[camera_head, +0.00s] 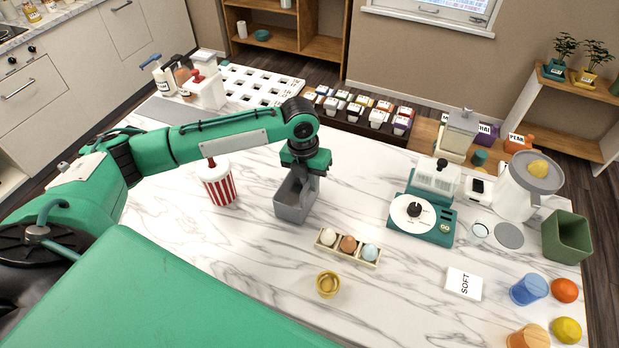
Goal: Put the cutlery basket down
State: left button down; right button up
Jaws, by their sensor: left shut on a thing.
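The cutlery basket (291,212) is a grey open box in the middle of the marble-topped table (190,243). My left gripper (303,177) points down at its back right side and is shut on the basket. The fingertips are partly hidden by the gripper body and the basket. The basket is upright, and its base looks at or very near the table top; I cannot tell whether it touches. My right gripper is not in the picture.
A red-striped cup (220,187) stands left of the basket. An egg tray (329,249) and a yellow cup (328,284) are in front. A teal scale-like device (424,226) is to the right. A white slotted rack (250,86) lies behind. The front left marble is clear.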

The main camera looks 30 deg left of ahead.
pick_arm(q)
jog(key=c, duration=1.5)
grip_release()
jog(key=shift+f, duration=0.1)
